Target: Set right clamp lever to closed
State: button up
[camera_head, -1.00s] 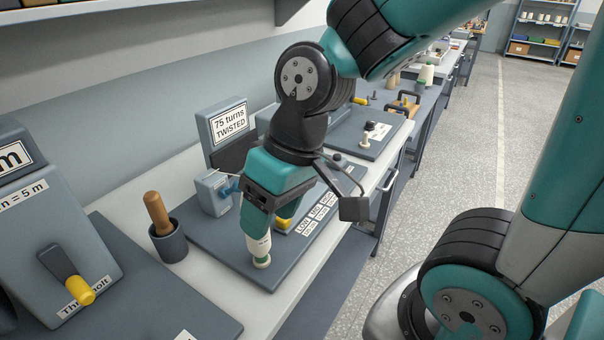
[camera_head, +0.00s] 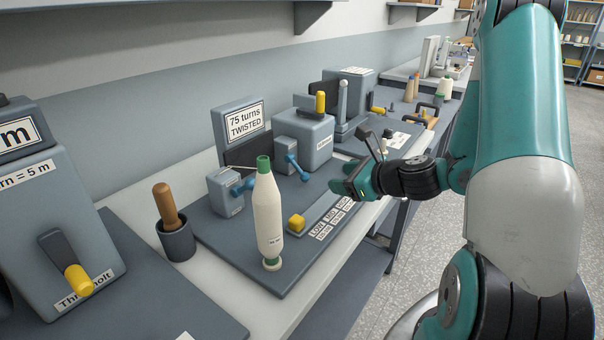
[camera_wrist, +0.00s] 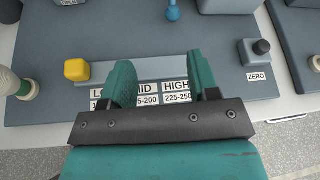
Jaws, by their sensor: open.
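The right clamp (camera_head: 297,146) is a small grey-blue box on the dark base plate. Its blue lever (camera_head: 297,167) slants down and to the right in the head view, ending in a round knob. The lever's blue knob (camera_wrist: 172,13) shows at the top edge of the wrist view; the rest of the lever is cut off there. The left clamp (camera_head: 225,192) has a similar blue lever (camera_head: 244,186) pointing up and right. My gripper (camera_head: 345,187) is open and empty, to the right of the right clamp lever and apart from it, above the LOW/MID/HIGH labels.
A white bobbin (camera_head: 268,215) with a green top stands upright on the plate's front left, before the left clamp. A yellow slider block (camera_head: 296,223) sits at the LOW end of its track. A wooden-handled tool stands in a dark cup (camera_head: 177,241) at left.

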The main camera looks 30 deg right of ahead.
aim_at(302, 172)
jog(key=shift+w+d+f+m+h, duration=0.1)
jog(key=shift+w+d+m+h, duration=0.25)
jog(key=shift+d+m, duration=0.4)
jog(key=p+x, duration=0.1)
jog(key=x, duration=0.4)
jog(key=p+x, duration=0.1)
jog(key=x, duration=0.5)
jog(key=p+x, duration=0.2)
jog(key=x, duration=0.3)
jog(key=shift+w+a, duration=0.25)
jog(key=shift+w, duration=0.1)
jog(key=shift+c, duration=0.4)
grip_shut()
jog(key=shift+d+r, duration=0.1)
jog(key=shift+r, duration=0.1)
